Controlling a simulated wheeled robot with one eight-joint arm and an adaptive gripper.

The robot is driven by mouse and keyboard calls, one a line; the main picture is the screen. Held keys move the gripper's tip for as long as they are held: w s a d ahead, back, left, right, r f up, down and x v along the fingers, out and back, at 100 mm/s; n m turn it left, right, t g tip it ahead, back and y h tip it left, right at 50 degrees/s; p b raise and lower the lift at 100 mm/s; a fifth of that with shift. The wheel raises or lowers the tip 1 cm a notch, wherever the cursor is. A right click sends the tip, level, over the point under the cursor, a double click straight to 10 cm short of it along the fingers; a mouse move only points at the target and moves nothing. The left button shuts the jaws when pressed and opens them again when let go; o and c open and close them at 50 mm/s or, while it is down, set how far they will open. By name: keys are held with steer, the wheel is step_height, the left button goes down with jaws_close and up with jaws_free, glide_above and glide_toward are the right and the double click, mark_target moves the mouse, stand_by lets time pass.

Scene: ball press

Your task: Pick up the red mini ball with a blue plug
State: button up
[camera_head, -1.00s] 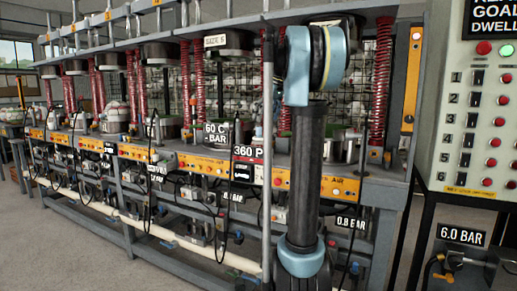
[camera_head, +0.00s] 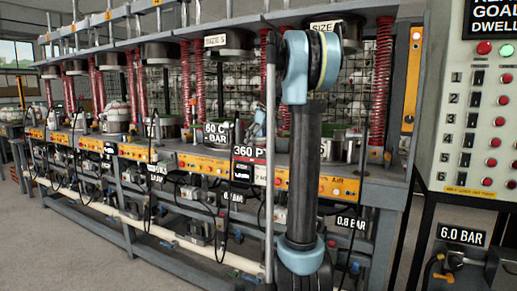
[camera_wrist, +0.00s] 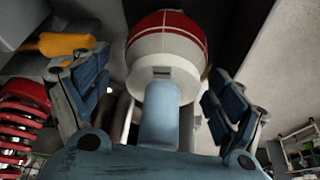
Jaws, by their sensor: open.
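In the wrist view a rounded red-and-white thing (camera_wrist: 166,48) fills the top middle, red above and white below, with a small slot low on its white part. I cannot make out the red mini ball in the head view.
A long press bench (camera_head: 205,162) with red springs (camera_head: 383,85), hanging round heads and cables runs across the head view. A control panel (camera_head: 485,115) stands at the right. In the wrist view a red spring (camera_wrist: 22,112) is close at left. Floor is free in front.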

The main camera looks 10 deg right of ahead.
steer(key=shift+w+a+f, duration=0.1)
steer(key=shift+w+f, duration=0.05)
steer(key=shift+f, duration=0.35)
steer(key=c, duration=1.1)
steer(key=shift+c, duration=0.3)
